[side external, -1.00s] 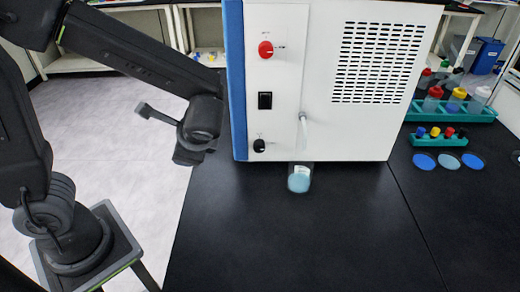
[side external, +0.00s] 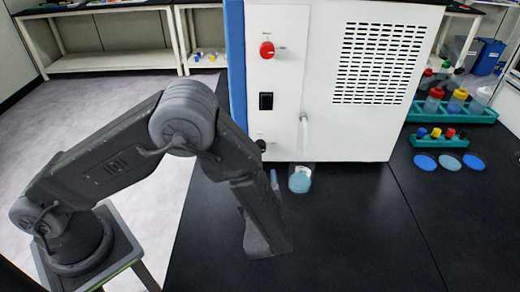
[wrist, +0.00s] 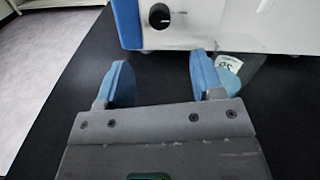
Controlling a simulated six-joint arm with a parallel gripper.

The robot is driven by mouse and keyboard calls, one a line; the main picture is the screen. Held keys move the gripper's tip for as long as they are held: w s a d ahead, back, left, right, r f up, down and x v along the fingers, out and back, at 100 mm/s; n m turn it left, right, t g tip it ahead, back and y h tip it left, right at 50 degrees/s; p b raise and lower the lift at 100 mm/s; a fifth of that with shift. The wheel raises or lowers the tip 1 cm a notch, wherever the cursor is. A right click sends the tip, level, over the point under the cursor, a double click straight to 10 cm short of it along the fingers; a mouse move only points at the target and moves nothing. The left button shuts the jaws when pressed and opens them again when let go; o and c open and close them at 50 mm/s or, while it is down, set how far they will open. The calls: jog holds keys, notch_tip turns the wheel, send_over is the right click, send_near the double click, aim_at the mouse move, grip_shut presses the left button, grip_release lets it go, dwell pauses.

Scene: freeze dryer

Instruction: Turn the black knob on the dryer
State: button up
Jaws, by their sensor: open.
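The black knob (wrist: 159,16) is on the lower white panel of the dryer (side external: 285,110), ahead of my gripper and roughly centred between its fingers in the wrist view. In the side view the knob (side external: 261,145) is partly covered by my arm. My gripper (wrist: 160,72) is open, with two blue fingers apart and nothing between them. In the side view one blue fingertip (side external: 274,179) shows low in front of the dryer, below the knob. The fingers are apart from the knob.
A clear container with light blue contents (side external: 299,180) stands at the dryer's foot, close to my right finger in the wrist view. A red knob (side external: 267,50) and a black switch (side external: 265,100) sit higher on the panel. Bottles in a green rack (side external: 470,112) stand far right.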

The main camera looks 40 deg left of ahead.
jog(key=x, duration=1.1)
jog(key=shift+w+a, duration=0.25)
jog(key=shift+a, duration=0.05)
jog(key=c, duration=0.9)
